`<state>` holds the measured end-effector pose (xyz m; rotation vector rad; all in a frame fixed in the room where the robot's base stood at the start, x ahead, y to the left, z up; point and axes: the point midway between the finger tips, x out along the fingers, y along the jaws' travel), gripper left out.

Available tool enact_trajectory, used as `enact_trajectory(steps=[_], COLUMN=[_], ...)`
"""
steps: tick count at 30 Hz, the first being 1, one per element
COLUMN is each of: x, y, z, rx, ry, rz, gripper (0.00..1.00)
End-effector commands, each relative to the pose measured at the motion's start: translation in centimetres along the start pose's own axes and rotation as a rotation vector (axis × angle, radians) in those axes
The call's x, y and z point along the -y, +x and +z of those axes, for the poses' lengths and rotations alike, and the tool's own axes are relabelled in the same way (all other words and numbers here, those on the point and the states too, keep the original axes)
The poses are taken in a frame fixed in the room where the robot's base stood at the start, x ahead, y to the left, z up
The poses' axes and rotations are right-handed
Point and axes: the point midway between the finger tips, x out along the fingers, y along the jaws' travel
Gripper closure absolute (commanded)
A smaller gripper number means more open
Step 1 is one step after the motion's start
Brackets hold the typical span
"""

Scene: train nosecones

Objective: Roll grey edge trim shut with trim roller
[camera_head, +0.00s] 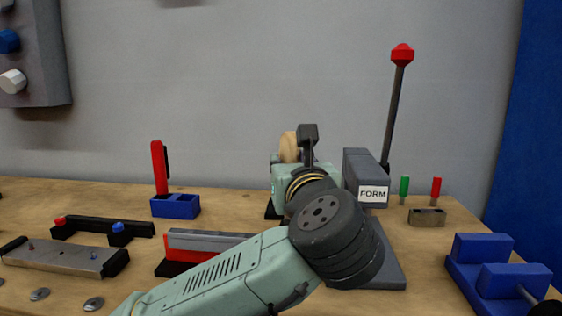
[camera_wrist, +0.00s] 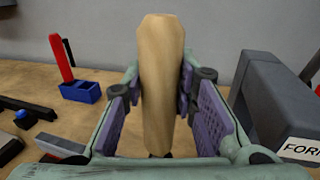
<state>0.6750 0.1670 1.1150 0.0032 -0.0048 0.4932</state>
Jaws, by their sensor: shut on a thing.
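My gripper (camera_wrist: 160,105) is shut on a pale wooden handle (camera_wrist: 161,75), which looks like that of the trim roller. The handle stands nearly upright between the purple finger pads. The roller end is hidden below. In the head view, my arm hides most of the gripper (camera_head: 292,168), and the handle's tan top (camera_head: 289,147) shows above it. A light grey strip on a red and black base (camera_head: 208,241), possibly the edge trim, lies on the bench to the left of my wrist and is partly covered by my arm. Whether it is open or shut cannot be told.
A grey press marked FORM (camera_head: 366,170) with a red-knobbed lever (camera_head: 394,95) stands close right of my gripper. A blue holder (camera_head: 176,206) with a red-handled tool stands behind left. A metal plate (camera_head: 62,257) lies left. Blue blocks (camera_head: 497,270) stand at right.

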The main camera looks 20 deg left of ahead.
Motion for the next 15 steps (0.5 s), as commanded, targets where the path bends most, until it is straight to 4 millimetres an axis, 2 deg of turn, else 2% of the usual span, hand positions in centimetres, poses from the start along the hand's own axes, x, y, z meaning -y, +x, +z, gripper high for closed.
enact_trajectory(steps=[9, 15], x=[0.34, 0.32], y=[-0.1, -0.09], z=[-0.2, 0.36], rx=[-0.001, -0.001], ry=[-0.001, -0.001], rz=[-0.001, 0.0], gripper=[1.0, 1.0])
